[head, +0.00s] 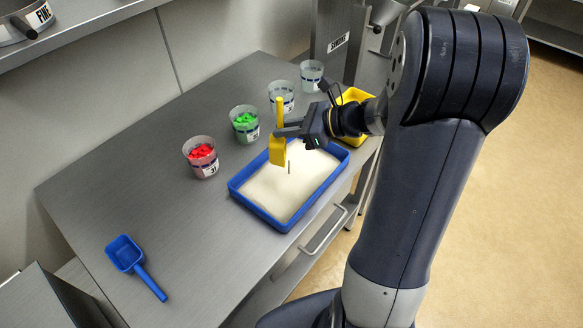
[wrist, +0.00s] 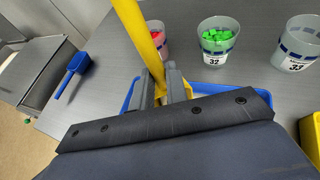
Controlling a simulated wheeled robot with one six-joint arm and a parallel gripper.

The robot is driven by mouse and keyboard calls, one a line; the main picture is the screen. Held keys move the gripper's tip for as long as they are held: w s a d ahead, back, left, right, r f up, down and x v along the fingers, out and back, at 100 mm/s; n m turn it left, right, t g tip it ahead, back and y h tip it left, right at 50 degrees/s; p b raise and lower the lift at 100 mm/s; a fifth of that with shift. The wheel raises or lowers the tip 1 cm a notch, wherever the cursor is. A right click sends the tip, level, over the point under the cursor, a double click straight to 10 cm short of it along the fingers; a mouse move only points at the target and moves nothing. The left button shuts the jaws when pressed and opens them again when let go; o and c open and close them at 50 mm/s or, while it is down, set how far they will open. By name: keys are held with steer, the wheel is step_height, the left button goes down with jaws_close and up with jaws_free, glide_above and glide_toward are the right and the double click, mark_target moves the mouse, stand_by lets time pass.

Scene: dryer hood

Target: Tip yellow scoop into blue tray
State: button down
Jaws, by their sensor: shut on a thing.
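The yellow scoop (head: 278,149) is in my gripper (head: 283,131), which is shut on its handle. The scoop hangs with its handle up and its bowl down over the blue tray (head: 238,197). The blue tray holds a pale, sand-like layer, and a small dark upright thing (head: 289,167) shows just right of the scoop's bowl. I cannot tell whether the bowl holds anything.
Clear cups stand in a row behind the tray, one with red pieces (head: 201,157) and one with green pieces (head: 244,124). A blue scoop (head: 125,254) lies at the front left of the steel table. A yellow tray (head: 353,96) is partly hidden behind my gripper. The table's left side is mostly clear.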

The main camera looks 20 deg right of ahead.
steer(key=shift+s+d+f+t+y+b, duration=0.1)
steer(key=shift+s+d+t+y+b, duration=0.1)
steer(key=shift+d+y+b, duration=0.35)
steer(key=shift+s+d+f+t+y+b, duration=0.1)
steer(key=shift+d+t+y+b, duration=0.1)
steer(key=shift+d+y+b, duration=0.3)
stand_by(0.6)
steer(key=shift+r, duration=0.1)
